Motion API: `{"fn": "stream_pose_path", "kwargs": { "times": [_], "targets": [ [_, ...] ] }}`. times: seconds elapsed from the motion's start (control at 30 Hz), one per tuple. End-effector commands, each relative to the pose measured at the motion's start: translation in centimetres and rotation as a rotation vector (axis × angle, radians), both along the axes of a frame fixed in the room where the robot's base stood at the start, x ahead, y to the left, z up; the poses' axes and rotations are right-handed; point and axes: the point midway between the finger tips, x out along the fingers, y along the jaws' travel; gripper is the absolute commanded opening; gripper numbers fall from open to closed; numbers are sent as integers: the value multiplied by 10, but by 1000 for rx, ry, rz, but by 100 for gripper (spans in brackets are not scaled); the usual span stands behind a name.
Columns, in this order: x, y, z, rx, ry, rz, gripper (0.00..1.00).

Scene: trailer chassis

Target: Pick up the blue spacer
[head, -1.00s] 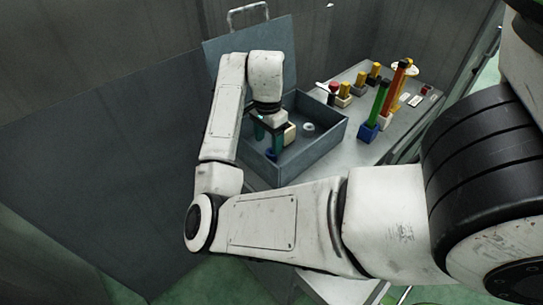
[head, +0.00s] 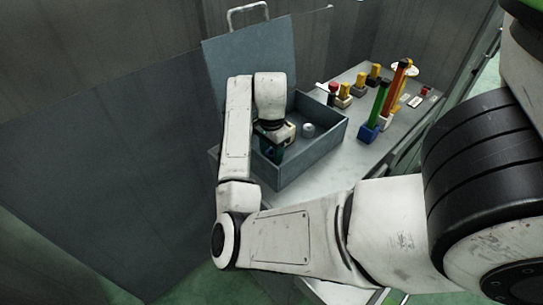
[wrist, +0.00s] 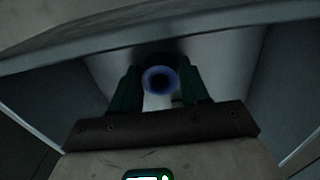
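The blue spacer (wrist: 160,80) is a short ring with a dark hole, seen end-on in the wrist view. It lies inside the grey open box (head: 318,158). My gripper (wrist: 161,88) is down in the box with its two green fingers apart, one on each side of the spacer. A narrow gap seems to remain on the left; contact on the right cannot be told. In the head view my gripper (head: 272,150) is mostly hidden by my wrist, and the spacer is not clearly visible there.
The box lid (head: 240,70) stands open behind. On the bench (head: 350,165) to the right stand a blue-based green post (head: 377,110), an orange post (head: 395,88) and several small blocks.

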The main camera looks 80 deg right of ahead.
Motion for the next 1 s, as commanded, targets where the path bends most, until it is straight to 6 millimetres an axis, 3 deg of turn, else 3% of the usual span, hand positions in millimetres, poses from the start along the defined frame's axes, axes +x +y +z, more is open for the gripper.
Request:
{"fn": "stream_pose_path", "kwargs": {
  "times": [0.47,0.8,1.0],
  "targets": [
    [0,0,0,1,-1,0,0],
    [0,0,1,1,-1,0,0],
    [0,0,18,-2,-3,-1,0]
  ]
}}
